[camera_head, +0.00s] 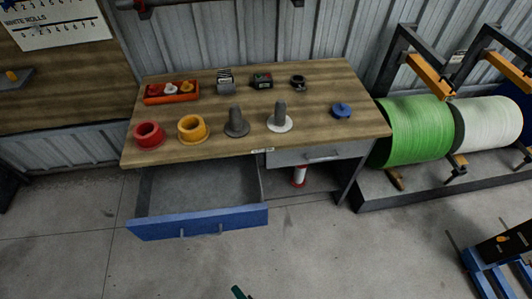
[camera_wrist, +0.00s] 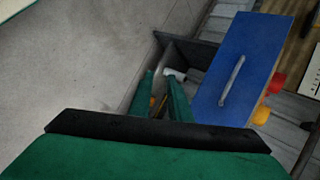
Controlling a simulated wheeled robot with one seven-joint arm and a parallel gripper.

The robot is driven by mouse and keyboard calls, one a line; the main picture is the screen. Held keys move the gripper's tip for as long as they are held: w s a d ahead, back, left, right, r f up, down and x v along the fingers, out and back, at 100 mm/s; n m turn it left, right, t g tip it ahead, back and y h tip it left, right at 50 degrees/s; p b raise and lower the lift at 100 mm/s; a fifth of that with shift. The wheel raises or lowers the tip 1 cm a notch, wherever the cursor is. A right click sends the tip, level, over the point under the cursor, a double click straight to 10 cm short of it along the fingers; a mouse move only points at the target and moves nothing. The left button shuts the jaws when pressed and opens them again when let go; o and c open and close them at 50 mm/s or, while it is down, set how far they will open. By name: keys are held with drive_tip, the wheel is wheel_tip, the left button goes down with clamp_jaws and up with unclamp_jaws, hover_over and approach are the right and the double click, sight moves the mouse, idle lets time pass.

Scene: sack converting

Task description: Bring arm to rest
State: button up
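My gripper (camera_wrist: 161,84) is green and shows in the wrist view with its two fingers apart. I see nothing held between them. In the head view only a small green tip of it (camera_head: 238,292) shows at the bottom edge, over bare floor and in front of the workbench (camera_head: 225,152). The rest of my arm is out of that view. The blue-fronted drawer (camera_head: 198,222) is pulled out on the bench's left side. Its blue front also fills the right part of the wrist view (camera_wrist: 240,65), apart from the fingers.
The open drawer looks empty and juts over the floor. On the bench stand a red ring (camera_head: 149,134), a yellow ring (camera_head: 193,129), two grey spindles, a blue knob (camera_head: 341,111) and an orange tray (camera_head: 171,97). Green (camera_head: 412,132) and white rolls stand at right. The front floor is clear.

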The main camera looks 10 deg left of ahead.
drive_tip(key=d+r+n+t+h, duration=0.3)
drive_tip(key=d+r+t+h, duration=0.25)
drive_tip(key=d+r, duration=0.45)
wheel_tip(320, 180, up, 14)
drive_tip(key=s+d+n+t+h, duration=0.1)
drive_tip(key=s+n+t+h, duration=0.1)
drive_tip(key=n+t, duration=0.2)
drive_tip(key=shift+d+f+n, duration=0.25)
drive_tip(key=shift+d+n, duration=0.05)
